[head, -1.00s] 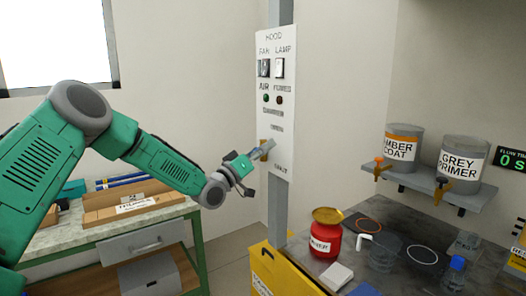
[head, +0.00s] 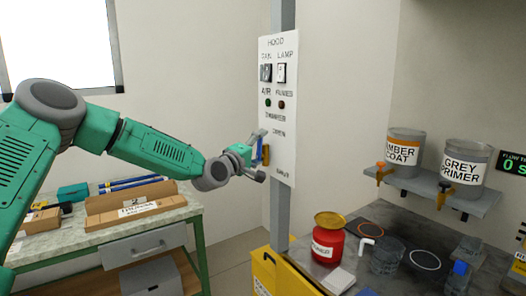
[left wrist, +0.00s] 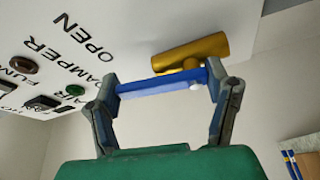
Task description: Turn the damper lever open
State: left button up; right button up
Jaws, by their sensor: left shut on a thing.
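The white hood panel (head: 276,108) carries the words DAMPER, OPEN and SHUT below its switches. A gold damper lever (head: 265,155) stands out from the panel below OPEN and looks about upright in the head view. In the left wrist view the lever (left wrist: 190,52) is a thick gold cylinder. My left gripper (head: 257,155) is at the lever, one finger above the other. In the left wrist view its fingers (left wrist: 162,88) are on the two ends of a blue bar (left wrist: 150,86), close in front of the gold part. Whether bar and lever are joined is unclear. My right gripper is out of view.
A grey post (head: 280,215) runs behind the panel. A yellow bin (head: 272,272) stands below it. A shelf (head: 440,190) holds two paint cans. A workbench (head: 150,225) stands at left.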

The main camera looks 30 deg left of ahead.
pick_arm(q)
jog(key=shift+w+a+r+n+g+y, duration=0.15)
jog(key=shift+a+n+g+y, duration=0.35)
jog(key=shift+n, duration=0.7)
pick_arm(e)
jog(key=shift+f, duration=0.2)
pick_arm(q)
jog(key=shift+a, duration=0.1)
jog(key=o, duration=1.7)
jog(key=shift+h, duration=0.3)
jog(key=s, duration=0.8)
jog(key=s+a, duration=0.1)
jog(key=s, duration=0.2)
jog(key=shift+s+f, duration=0.4)
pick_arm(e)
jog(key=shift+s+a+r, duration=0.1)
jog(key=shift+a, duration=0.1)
pick_arm(q)
jog(key=shift+d, duration=0.15)
jog(key=shift+d+r, duration=0.1)
jog(key=shift+d, duration=0.1)
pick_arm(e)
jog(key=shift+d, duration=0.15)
